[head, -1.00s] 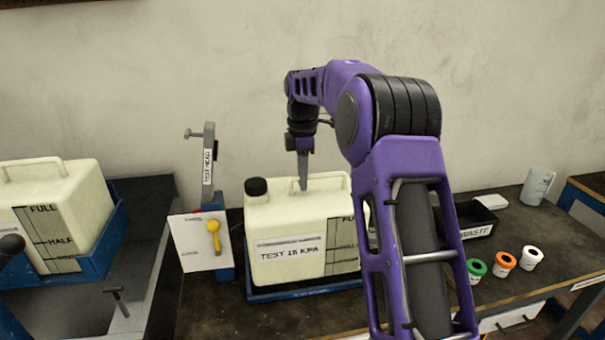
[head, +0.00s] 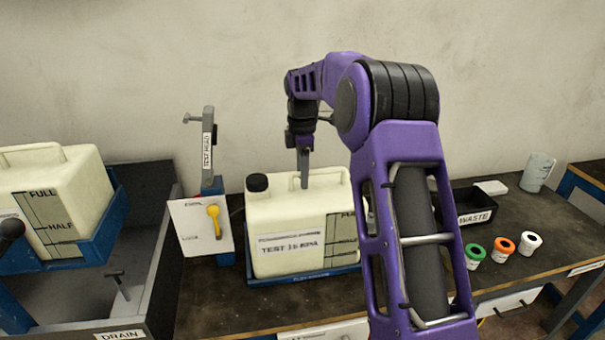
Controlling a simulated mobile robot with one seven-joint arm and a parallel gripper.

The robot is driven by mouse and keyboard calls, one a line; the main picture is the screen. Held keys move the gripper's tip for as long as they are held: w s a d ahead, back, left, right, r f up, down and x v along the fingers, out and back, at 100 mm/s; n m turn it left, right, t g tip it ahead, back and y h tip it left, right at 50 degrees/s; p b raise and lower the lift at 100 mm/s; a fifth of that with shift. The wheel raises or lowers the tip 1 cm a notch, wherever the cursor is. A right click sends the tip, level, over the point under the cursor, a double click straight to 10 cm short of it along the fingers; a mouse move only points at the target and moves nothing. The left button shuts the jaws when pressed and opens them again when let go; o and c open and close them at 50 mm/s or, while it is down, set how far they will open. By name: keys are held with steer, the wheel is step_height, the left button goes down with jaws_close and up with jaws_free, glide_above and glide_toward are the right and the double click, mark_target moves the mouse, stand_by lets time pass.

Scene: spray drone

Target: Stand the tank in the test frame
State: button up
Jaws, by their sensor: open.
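The cream tank (head: 290,222) with a black cap (head: 257,183) and a "TEST 16 KPA" label stands upright on a blue base, the test frame (head: 304,276), on the bench. The frame's "TEST HEAD" post (head: 208,150) rises at its left, apart from the cap. My gripper (head: 304,182) points down at the handle on top of the tank. It is open, with a finger at the handle; the other finger is hidden. I cannot tell whether it touches the handle. My arm covers the tank's right end.
A second cream tank (head: 60,205) sits in a blue cradle over the grey drain tray (head: 150,230) at left. A card with a yellow lever (head: 214,220) stands beside the test frame. A black waste bin (head: 476,216), several coloured caps and a jug (head: 537,172) are at right.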

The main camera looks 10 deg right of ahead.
steer(key=shift+r, duration=0.15)
step_height(320, 180, up, 12)
steer(key=p, duration=0.1)
stand_by(0.4)
